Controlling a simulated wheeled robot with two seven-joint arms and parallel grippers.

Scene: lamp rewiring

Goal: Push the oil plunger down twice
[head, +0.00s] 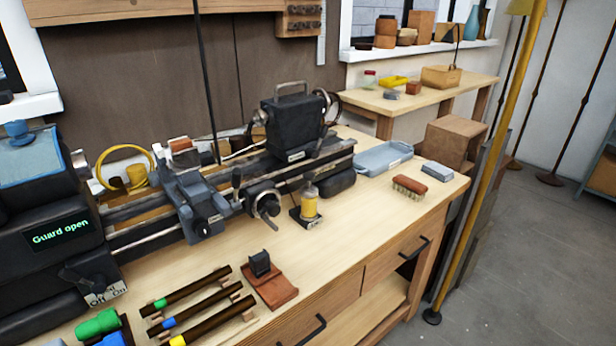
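A small oil dispenser with a yellow body and a pale top, the oil plunger (309,204), stands upright on a dark base at the front of the lathe. It is on the wooden bench, right of the lathe's handwheel (266,205). Nothing touches it. Neither of my grippers shows in the head view.
The lathe (290,127) fills the back of the bench; its display reads "Guard open" (61,235). Rods with coloured ends (195,313) and a red-brown block (270,287) lie in front. A brush (409,186), blue-grey tray (384,158) and grey block (437,171) sit right. Bench around the plunger's front is clear.

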